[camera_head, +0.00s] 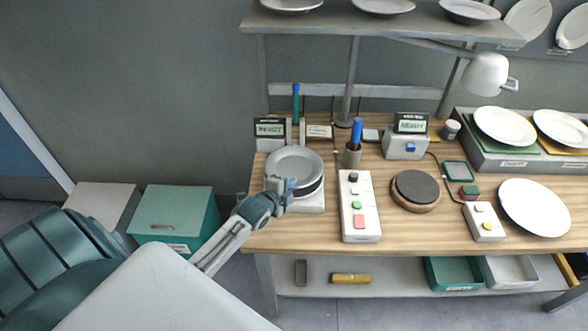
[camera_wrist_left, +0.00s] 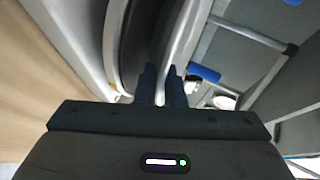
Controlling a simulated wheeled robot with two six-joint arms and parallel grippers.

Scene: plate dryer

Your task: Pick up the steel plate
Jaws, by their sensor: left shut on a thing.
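The steel plate (camera_head: 295,166) is a round grey dish on the white dryer stand (camera_head: 312,203) at the left end of the wooden bench. My left gripper (camera_head: 285,189) is at the plate's front left rim and is shut on it. In the left wrist view the plate's rim (camera_wrist_left: 184,40) runs up from between the two dark fingers (camera_wrist_left: 162,90). A dark round surface (camera_wrist_left: 130,45) lies beside the rim there. Whether the plate is clear of the stand is hard to tell. My right gripper is not in view.
A white button box (camera_head: 359,222) stands right of the stand, with a dark round pad (camera_head: 416,187) beyond it. A pen cup (camera_head: 352,155) is behind. A white plate (camera_head: 534,207) lies at the right. The shelf (camera_head: 380,22) overhangs the back. A green box (camera_head: 172,220) is left of the bench.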

